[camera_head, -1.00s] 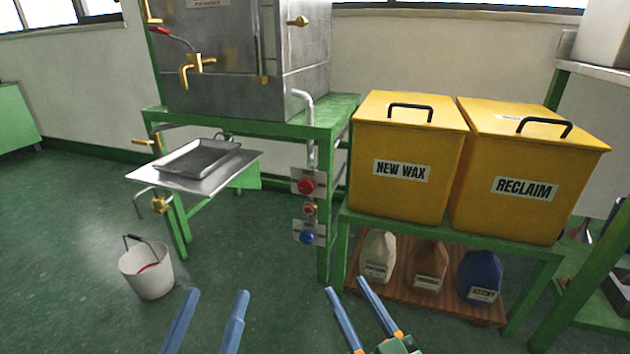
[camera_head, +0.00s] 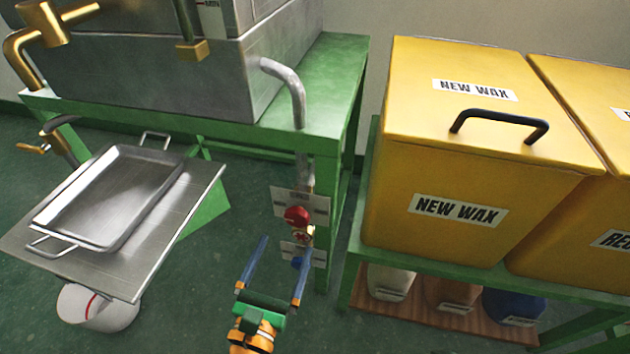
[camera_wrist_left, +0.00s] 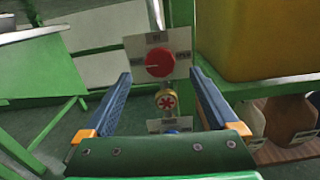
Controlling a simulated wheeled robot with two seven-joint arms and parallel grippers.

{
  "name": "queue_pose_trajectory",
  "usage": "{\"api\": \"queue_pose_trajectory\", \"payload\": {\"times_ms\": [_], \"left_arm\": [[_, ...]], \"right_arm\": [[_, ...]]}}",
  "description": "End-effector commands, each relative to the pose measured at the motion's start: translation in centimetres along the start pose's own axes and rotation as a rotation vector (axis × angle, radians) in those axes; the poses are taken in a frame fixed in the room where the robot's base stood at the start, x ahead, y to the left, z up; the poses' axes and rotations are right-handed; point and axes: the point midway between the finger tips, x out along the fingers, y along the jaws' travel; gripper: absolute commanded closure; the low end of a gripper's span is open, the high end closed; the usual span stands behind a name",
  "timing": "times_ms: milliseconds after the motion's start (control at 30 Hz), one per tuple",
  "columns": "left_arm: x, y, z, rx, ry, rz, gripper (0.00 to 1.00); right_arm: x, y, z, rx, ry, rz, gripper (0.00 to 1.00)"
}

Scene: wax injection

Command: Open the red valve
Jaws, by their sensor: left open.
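The red valve knob (camera_head: 297,215) is round and sits on a pale labelled plate on the pipe at the green stand's front leg. In the left wrist view the red knob (camera_wrist_left: 160,62) shows a pointer line toward the left. My left gripper (camera_head: 286,235) is open, its blue fingers reaching toward the knob from below and in front. In the wrist view the knob lies between the fingertips (camera_wrist_left: 160,74), apart from both; the depth gap is hard to tell. A small brass valve with a red wheel (camera_wrist_left: 166,100) and a blue knob (camera_head: 298,262) sit below. My right gripper is out of view.
Yellow NEW WAX bin (camera_head: 400,150) stands on a green stand at right, close to the pipe. Jugs (camera_head: 450,290) sit on its lower shelf. Floor before the pipe is open.

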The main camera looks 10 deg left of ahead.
Motion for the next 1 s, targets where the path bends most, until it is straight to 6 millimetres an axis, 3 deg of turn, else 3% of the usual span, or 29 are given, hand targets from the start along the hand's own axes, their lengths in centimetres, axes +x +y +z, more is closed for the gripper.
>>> {"api": "queue_pose_trajectory", "payload": {"times_ms": [133,433,733,1000], "left_arm": [[0.9,0.2,-0.4,-0.060,0.019,0.012,0.06],[6.3,0.2,-0.5,-0.057,0.018,0.011,0.06],[7.0,0.2,-0.7,-0.053,0.019,0.009,0.06],[7.0,0.2,-0.6,-0.053,0.019,0.009,0.79]], "right_arm": [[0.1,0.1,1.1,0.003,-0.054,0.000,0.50],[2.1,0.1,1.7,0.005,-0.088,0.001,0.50],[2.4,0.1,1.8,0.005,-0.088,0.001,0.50],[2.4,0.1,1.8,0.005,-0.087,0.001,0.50]]}}
